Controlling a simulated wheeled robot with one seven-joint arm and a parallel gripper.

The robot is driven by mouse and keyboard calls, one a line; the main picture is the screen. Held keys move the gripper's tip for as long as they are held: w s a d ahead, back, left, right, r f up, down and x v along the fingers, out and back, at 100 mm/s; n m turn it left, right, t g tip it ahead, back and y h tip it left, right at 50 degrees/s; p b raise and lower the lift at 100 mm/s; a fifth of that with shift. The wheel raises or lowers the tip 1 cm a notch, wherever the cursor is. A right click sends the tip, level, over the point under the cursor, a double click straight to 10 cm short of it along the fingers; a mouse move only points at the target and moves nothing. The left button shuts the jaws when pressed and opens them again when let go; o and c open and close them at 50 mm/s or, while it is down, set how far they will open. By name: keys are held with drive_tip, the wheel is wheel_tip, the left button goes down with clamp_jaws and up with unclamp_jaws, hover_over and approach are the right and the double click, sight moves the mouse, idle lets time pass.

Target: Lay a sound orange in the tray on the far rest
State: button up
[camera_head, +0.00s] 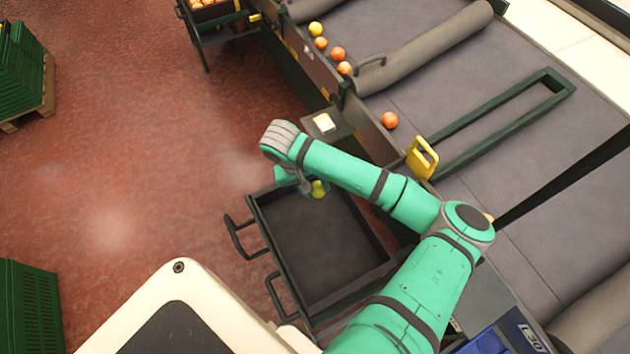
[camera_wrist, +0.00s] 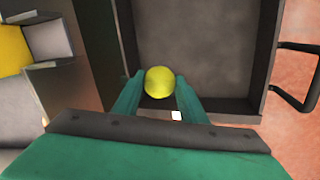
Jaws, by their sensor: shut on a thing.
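My gripper (camera_wrist: 160,96) is shut on a yellow-green round fruit (camera_wrist: 160,80), one finger on each side of it. In the head view the fruit (camera_head: 319,188) shows under my wrist, over the far end of an empty dark tray (camera_head: 318,255). The tray (camera_wrist: 205,50) lies behind the fruit in the wrist view. Several fruits lie on the conveyor: a yellow one (camera_head: 315,28), orange ones (camera_head: 338,53) and a lone orange (camera_head: 389,120) nearer my arm. Another green-framed tray (camera_head: 212,14) at the top holds oranges.
A grey padded roller (camera_head: 425,50) and a green rail frame (camera_head: 510,115) with a yellow handle (camera_head: 423,157) cross the conveyor. Handles (camera_head: 240,237) stick out left of the empty tray. Green crates (camera_head: 28,305) stand at the left; the red floor between is clear.

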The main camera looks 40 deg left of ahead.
drive_tip(key=shift+a+f, duration=0.15)
drive_tip(key=shift+f, duration=1.7)
drive_tip(key=shift+w+f, duration=0.1)
drive_tip(key=shift+f, duration=2.5)
drive_tip(key=shift+f, duration=0.4)
drive_tip(key=o, duration=1.7)
drive_tip(key=shift+r, duration=4)
